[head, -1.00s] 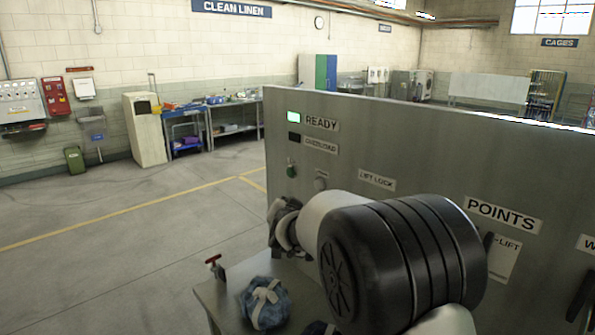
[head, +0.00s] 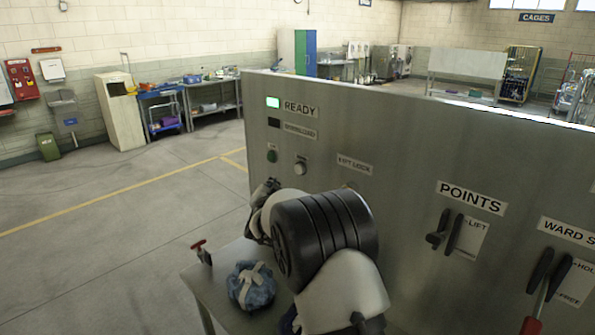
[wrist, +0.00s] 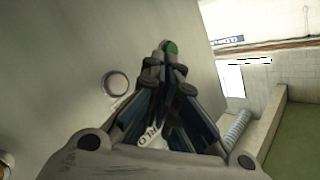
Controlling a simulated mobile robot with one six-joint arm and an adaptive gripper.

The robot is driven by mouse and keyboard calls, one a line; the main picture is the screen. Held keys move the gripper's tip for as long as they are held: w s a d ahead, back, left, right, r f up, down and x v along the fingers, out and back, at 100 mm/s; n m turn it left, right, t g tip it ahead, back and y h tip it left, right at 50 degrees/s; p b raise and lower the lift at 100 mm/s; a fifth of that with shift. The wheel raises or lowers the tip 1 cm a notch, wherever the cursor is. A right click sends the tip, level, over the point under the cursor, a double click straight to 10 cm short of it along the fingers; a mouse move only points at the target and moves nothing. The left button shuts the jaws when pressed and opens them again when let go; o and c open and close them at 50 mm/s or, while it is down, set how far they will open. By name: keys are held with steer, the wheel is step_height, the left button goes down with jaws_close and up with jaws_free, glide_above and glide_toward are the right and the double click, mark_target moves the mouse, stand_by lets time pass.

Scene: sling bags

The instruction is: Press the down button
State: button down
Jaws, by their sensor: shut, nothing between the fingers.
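On the grey metal panel (head: 400,190) there is a green button (head: 271,156) and, to its right and slightly lower, a pale round button (head: 300,168). I cannot read which one is the down button. My gripper (head: 269,187) is shut and empty, below the green button in the head view. The pale button (wrist: 116,84) is left of the fingers. A white label (wrist: 152,138) shows between the fingers, its lettering partly hidden.
A lit READY lamp (head: 273,102) and a dark lamp (head: 274,123) sit above the buttons. Levers (head: 446,232) stand on the panel to the right. A blue tied bundle (head: 250,287) lies on a table below my arm. Open floor is at the left.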

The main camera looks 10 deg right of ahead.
mark_target(299, 169)
steer(key=w+d, duration=0.4)
steer(key=d, duration=0.2)
steer(key=shift+b, duration=0.35)
steer(key=shift+w+d, duration=0.1)
steer(key=shift+d, duration=0.1)
stand_by(1.0)
steer(key=shift+w+d+b, duration=0.15)
steer(key=shift+d+b, duration=0.1)
steer(key=shift+b, duration=0.05)
